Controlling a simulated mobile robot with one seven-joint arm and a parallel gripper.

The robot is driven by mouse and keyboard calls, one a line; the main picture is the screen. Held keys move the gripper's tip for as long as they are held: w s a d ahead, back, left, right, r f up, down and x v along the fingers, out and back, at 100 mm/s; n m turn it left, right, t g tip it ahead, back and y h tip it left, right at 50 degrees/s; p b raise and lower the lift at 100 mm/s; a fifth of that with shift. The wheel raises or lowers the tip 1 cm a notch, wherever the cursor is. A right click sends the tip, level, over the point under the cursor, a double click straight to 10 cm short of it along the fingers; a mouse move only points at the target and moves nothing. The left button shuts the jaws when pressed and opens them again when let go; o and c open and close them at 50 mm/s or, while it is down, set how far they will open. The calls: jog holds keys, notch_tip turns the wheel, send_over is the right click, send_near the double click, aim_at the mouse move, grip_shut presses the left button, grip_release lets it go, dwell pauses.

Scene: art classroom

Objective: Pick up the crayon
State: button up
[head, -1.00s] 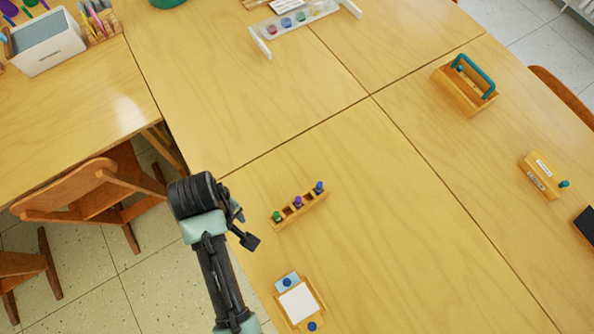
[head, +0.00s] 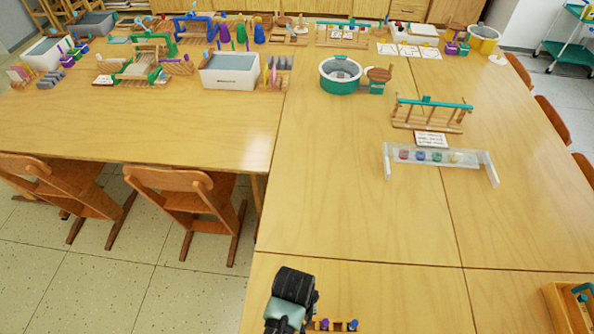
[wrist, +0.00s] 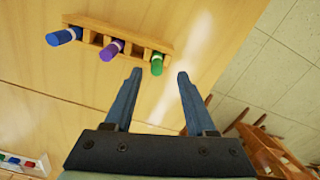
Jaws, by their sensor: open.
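In the wrist view, a blue crayon (wrist: 64,36), a purple crayon (wrist: 112,49) and a green crayon (wrist: 157,64) stand in a row in a small wooden holder (wrist: 128,32) on the table. My gripper (wrist: 160,74) is open and empty. Its fingertips are close to the green crayon, which shows between them, nearer the left finger; I cannot tell how far apart they are in depth. In the head view, the holder (head: 341,324) is partly visible at the bottom edge, beside my arm, and my gripper's fingers are hidden or out of frame.
A clear rack with paint pots (head: 437,157) stands farther back on the table. A wooden carrier (head: 562,310) is at the lower right. A white bin (head: 229,75) and a green-and-grey tub (head: 340,78) stand farther off. Chairs (head: 190,205) are at left. The middle tabletop is bare.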

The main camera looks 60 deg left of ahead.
jog(key=shift+w+d+f, duration=0.1)
jog(key=shift+f, duration=1.2)
jog(key=shift+w+d+f, duration=0.1)
jog(key=shift+f, duration=1.15)
jog(key=shift+c, duration=0.3)
grip_shut()
